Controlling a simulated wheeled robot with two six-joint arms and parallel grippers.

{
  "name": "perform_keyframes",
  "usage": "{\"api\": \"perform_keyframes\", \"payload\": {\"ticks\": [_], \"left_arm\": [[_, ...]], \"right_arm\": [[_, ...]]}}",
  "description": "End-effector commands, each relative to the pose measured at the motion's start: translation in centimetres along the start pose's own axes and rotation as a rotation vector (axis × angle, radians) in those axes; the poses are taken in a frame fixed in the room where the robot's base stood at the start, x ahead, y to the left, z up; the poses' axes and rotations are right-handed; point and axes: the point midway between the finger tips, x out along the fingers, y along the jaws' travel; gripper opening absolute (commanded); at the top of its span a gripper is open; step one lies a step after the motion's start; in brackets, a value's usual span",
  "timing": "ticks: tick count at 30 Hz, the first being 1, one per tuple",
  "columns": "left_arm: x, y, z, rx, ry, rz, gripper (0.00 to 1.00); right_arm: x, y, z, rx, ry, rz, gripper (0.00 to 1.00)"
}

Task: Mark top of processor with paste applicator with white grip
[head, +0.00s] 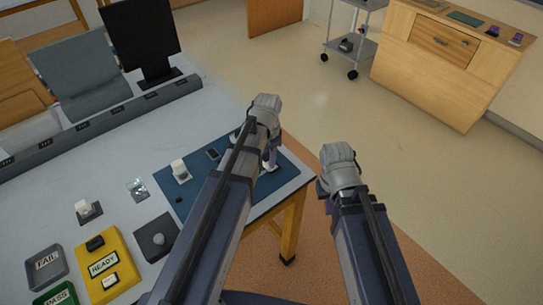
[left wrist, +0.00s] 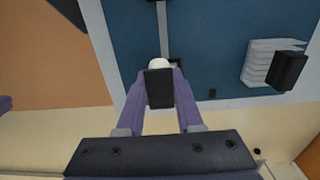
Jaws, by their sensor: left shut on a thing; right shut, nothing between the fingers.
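My left gripper (head: 270,160) is over the right part of the blue mat (head: 165,178). In the left wrist view its purple fingers (left wrist: 160,95) are shut on a dark block (left wrist: 160,88) with a white rounded part (left wrist: 158,63) beyond it. This appears to be the paste applicator, seen nearly end-on; its tip is hidden. I cannot clearly identify the processor; my left arm hides part of the mat. My right gripper (head: 323,190) is shut and empty, off the table's right side, over the floor.
A white block (head: 181,170) and a small dark piece (head: 212,154) are on the mat. A clear packet (head: 138,188), dark pad (head: 157,238), yellow READY tray (head: 124,250), grey FAIL tray (head: 62,262) and green PASS tray (head: 74,291) lie left. A monitor (head: 140,40) stands behind.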

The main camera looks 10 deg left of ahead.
Motion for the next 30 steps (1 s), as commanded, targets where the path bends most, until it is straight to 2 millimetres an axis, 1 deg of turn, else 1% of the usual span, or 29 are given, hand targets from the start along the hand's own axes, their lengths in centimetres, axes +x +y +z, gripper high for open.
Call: {"api": "perform_keyframes", "payload": {"ticks": [8, 14, 24, 27, 30], "left_arm": [[0.01, -0.02, 0.06, 0.0, -0.001, 0.0, 0.0], [0.01, -0.02, 0.55, -0.001, -0.001, 0.0, 0.0], [-0.01, -0.03, 0.5, 0.0, 0.0, 0.0, 0.0], [-0.29, -0.03, 0.48, 0.0, 0.0, 0.0, 0.0], [-0.98, -0.02, 0.48, 0.0, 0.0, 0.0, 0.0]], "right_arm": [[0.01, 0.0, 0.0, 0.0, 0.0, 0.0, 0.0], [0.01, 0.0, 0.0, 0.0, 0.0, 0.0, 0.0], [-0.01, 0.0, 0.0, 0.0, 0.0, 0.0, 0.0], [-0.29, 0.03, 0.02, 0.0, 0.0, 0.0, 0.0], [-0.97, 0.09, 0.06, 0.0, 0.0, 0.0, 0.0]]}}
